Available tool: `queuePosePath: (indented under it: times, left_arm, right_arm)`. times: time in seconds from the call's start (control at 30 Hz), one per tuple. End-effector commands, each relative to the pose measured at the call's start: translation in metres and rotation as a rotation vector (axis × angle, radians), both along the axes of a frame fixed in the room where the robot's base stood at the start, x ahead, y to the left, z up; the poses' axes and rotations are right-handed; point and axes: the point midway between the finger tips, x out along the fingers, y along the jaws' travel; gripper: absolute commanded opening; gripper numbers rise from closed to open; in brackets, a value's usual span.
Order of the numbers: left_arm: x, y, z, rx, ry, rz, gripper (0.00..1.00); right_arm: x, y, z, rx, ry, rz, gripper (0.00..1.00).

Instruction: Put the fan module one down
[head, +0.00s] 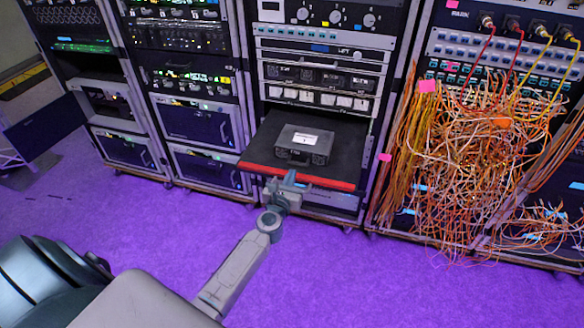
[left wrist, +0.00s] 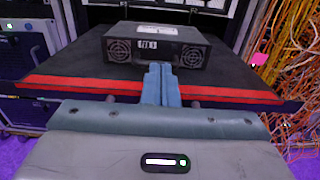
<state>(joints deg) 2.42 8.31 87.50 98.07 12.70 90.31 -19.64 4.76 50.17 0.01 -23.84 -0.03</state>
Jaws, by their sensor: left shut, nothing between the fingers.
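The fan module (head: 303,144) is a dark grey box with a white label. It sits on a black pulled-out shelf (head: 255,153) with a red front edge, in the middle rack. In the left wrist view the fan module (left wrist: 120,38) shows two round fan grilles and a handle on its front face. My left gripper (head: 287,182) is at the shelf's front edge, in front of the fan module. In the left wrist view the left gripper (left wrist: 160,72) has its blue fingers together and empty, pointing at the module's front; whether they touch it I cannot tell. My right gripper is not in view.
A dense tangle of orange and yellow cables (head: 480,150) hangs at the rack to the right of the shelf. Equipment racks (head: 190,120) stand to the left. The purple floor (head: 400,280) in front is mostly clear.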

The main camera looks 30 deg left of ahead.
Motion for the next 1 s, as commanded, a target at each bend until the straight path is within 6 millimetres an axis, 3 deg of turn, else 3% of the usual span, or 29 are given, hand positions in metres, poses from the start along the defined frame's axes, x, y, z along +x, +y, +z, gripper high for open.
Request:
queuePosePath:
  times: [0.1,0.3,0.87,1.0]
  left_arm:
    - [-0.021,-0.005,0.000,0.001,0.001,0.001,0.00]
    - [-0.040,-0.009,0.000,0.001,0.000,0.001,0.00]
    - [-0.043,-0.009,0.000,0.001,0.000,0.001,0.00]
    - [-0.046,-0.011,-0.012,0.070,0.033,-0.012,0.00]
  right_arm:
    - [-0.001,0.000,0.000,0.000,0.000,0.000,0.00]
    - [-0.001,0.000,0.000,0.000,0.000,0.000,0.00]
    - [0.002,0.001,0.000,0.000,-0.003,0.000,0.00]
    - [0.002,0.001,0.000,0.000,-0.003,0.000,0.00]
